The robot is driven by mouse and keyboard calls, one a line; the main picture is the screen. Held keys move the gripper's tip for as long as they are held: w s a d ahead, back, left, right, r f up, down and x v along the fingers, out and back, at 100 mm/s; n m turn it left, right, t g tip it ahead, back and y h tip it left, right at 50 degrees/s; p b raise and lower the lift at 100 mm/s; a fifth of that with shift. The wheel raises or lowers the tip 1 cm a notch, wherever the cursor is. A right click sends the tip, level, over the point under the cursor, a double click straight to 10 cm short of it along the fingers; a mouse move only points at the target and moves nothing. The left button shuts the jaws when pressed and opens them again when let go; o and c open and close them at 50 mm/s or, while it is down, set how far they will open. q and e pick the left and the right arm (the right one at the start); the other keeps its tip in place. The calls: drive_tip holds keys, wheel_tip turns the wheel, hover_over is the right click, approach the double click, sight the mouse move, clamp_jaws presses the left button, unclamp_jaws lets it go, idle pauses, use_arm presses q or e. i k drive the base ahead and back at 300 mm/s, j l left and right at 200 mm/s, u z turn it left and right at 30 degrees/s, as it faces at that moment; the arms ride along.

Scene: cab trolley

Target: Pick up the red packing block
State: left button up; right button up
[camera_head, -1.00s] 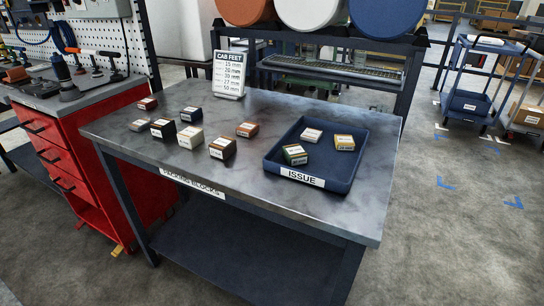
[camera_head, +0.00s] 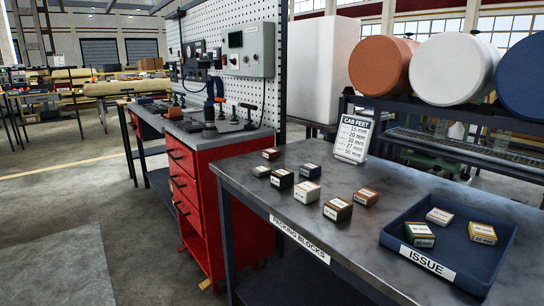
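Several small packing blocks with white labels stand on the grey table (camera_head: 330,240). A reddish block (camera_head: 270,154) is at the back left of the group and looks the reddest. An orange-brown block (camera_head: 366,196) is at the right of the group, and a darker brown block (camera_head: 338,209) is in front of it. Black (camera_head: 282,178), navy (camera_head: 310,171) and cream (camera_head: 306,193) blocks are between them, with a small dark one (camera_head: 261,171) at the left. Neither of my grippers is in view.
A blue ISSUE tray (camera_head: 468,271) at the right holds green (camera_head: 419,234), pale-topped (camera_head: 439,216) and yellow (camera_head: 482,232) blocks. A CAB FEET sign (camera_head: 353,138) stands at the table's back. A red drawer cabinet (camera_head: 205,195) is left of the table. Open floor (camera_head: 60,240) is farther left.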

sight(270, 154)
drive_tip(key=i+j+z, duration=0.1)
drive_tip(key=i+j, duration=0.15)
drive_tip(key=j, duration=0.15)
drive_tip(key=i+j, duration=0.2)
drive_tip(key=j, duration=0.2)
drive_tip(key=i+j+z, duration=0.15)
drive_tip(key=j, duration=0.25)
drive_tip(key=i, duration=0.1)
